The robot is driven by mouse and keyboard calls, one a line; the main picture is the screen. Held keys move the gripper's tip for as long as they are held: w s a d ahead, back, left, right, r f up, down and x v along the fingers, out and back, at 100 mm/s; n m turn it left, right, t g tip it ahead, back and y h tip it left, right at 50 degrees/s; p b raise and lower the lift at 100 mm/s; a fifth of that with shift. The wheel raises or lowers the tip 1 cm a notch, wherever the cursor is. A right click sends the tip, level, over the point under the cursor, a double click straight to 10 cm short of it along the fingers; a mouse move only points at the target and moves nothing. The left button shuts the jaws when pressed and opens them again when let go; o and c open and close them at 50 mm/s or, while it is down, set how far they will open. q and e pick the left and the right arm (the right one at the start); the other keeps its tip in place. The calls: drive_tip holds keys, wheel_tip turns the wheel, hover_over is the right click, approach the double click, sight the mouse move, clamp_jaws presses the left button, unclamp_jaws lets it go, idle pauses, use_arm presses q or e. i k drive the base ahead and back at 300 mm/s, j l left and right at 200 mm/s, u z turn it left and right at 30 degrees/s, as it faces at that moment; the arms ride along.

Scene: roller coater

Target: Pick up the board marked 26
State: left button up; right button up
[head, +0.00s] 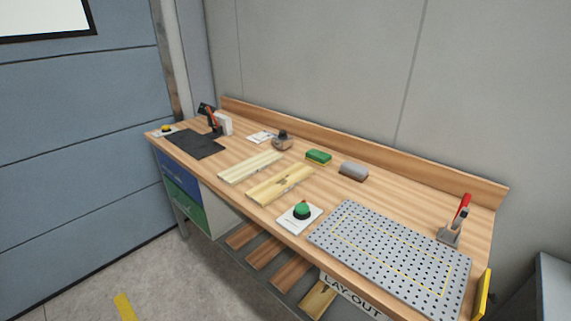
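Two wooden boards lie flat on the workbench in the head view. One is a pale board (250,167), nearer the left end. The other is a more yellow board (268,191), just in front and to the right of it, with darker marks on its face. A further yellowish board (318,299) shows partly below the bench top, near a sign reading LAY-OUT. I cannot read a 26 on any of them. Neither of my grippers is in view.
The workbench (230,179) also holds a dark mat (195,144), a green button on a white plate (302,212), a green sponge-like block (318,157), a grey block (353,171), a perforated plate (390,255) and a red-handled clamp (455,224). A raised ledge runs along the back.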

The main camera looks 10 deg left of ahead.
sight(233, 176)
drive_tip(key=i+j+z, duration=0.25)
drive_tip(key=j+z, duration=0.25)
drive_tip(key=j, duration=0.6)
drive_tip(key=j+z, duration=0.5)
drive_tip(key=j, duration=0.6)
